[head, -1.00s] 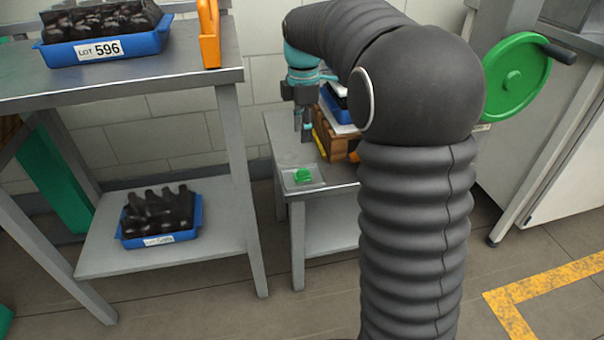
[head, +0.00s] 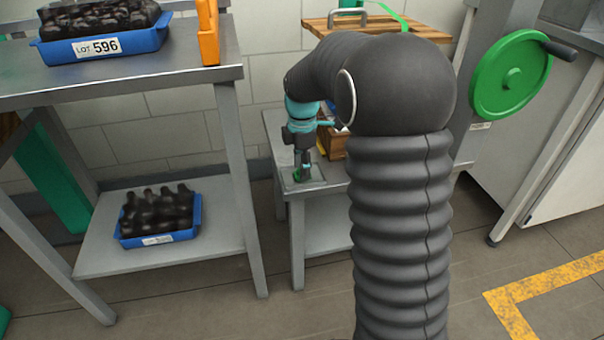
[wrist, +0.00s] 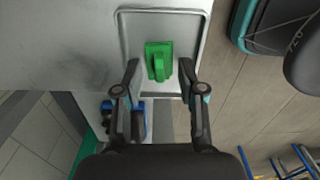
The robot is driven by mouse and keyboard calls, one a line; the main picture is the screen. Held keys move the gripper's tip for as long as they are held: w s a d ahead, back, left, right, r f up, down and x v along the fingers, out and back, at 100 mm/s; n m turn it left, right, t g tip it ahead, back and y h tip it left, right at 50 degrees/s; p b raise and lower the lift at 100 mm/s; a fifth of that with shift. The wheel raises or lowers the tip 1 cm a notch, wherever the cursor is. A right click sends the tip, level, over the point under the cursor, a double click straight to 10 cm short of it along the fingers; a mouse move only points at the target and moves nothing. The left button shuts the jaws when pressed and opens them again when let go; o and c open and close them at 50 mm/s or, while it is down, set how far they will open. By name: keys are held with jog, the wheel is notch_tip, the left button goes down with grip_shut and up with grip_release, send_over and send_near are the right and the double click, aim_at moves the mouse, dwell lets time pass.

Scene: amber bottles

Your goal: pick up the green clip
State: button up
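The green clip (wrist: 159,60) lies on a shallow grey tray (wrist: 196,22) at the edge of a small metal table. In the wrist view my gripper (wrist: 159,70) is open, with one finger to each side of the clip's near end. The fingers look apart from the clip, and I cannot tell their exact height above it. In the head view my gripper (head: 303,176) is low over the tray and hides most of the clip; only a bit of green (head: 296,176) shows beside it.
A wooden crate (head: 334,143) stands behind my gripper on the same table. A steel shelf unit (head: 150,85) at left holds blue bins of dark bottles (head: 157,208). A green handwheel (head: 512,78) is on the machine at right.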

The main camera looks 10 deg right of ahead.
jog(key=shift+f, duration=0.1)
jog(key=shift+c, duration=0.2)
grip_shut()
